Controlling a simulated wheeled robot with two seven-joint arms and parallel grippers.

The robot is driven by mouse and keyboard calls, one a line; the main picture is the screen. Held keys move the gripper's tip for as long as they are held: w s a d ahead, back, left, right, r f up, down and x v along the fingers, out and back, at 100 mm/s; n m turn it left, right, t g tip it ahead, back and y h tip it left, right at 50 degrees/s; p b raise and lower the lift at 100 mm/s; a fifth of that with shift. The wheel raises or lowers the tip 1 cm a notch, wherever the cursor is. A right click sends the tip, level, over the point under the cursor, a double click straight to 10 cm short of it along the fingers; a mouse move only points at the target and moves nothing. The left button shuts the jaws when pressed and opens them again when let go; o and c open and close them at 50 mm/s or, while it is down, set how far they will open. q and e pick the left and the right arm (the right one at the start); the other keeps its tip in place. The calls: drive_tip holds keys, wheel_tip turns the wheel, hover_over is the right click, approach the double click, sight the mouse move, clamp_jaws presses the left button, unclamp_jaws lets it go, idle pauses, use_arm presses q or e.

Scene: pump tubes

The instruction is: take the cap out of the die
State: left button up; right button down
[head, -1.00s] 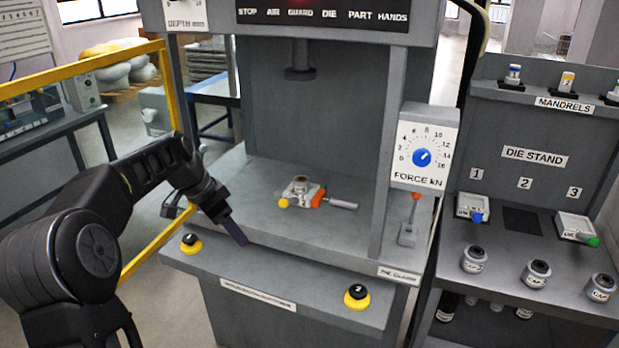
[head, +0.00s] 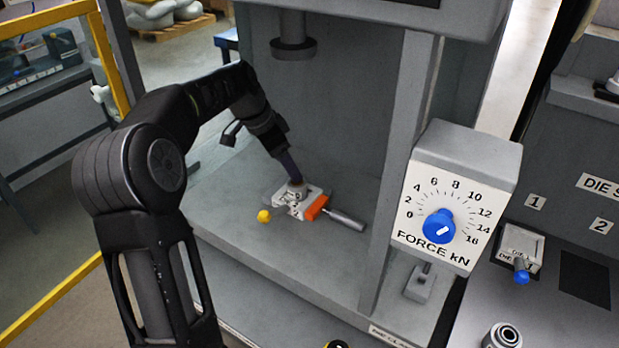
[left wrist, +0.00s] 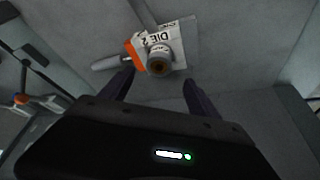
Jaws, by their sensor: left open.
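The die (head: 287,207), a pale metal block with an orange part (head: 316,207) and a grey handle (head: 343,220), sits on the press bed under the ram. The left wrist view shows it labelled DIE 2 (left wrist: 147,41). The cap (head: 297,188), a small round piece with a dark brownish centre, stands in the die; it also shows in the left wrist view (left wrist: 159,61). My left gripper (head: 290,170) is just above the cap in the head view. In the left wrist view its fingers (left wrist: 157,85) are spread, with the cap ahead between their lines. My right gripper is not seen.
The press ram (head: 294,48) hangs above the die. A press column (head: 398,170) and the force dial box (head: 455,200) stand to the right. A yellow knob (head: 264,216) is at the die's left. The bed in front is clear.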

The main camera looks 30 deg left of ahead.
sight(291, 185)
use_arm(q)
drive_tip(key=shift+x, duration=1.2)
drive_tip(key=shift+s, duration=0.1)
drive_tip(key=shift+d+f, duration=0.1)
drive_tip(key=shift+f, duration=0.05)
drive_tip(key=shift+d+f+p, duration=0.1)
drive_tip(key=shift+f+p, duration=0.25)
drive_tip(key=shift+p, duration=0.1)
drive_tip(key=p+x, duration=0.1)
drive_tip(key=x, duration=0.3)
drive_tip(key=shift+f, duration=0.15)
clamp_jaws()
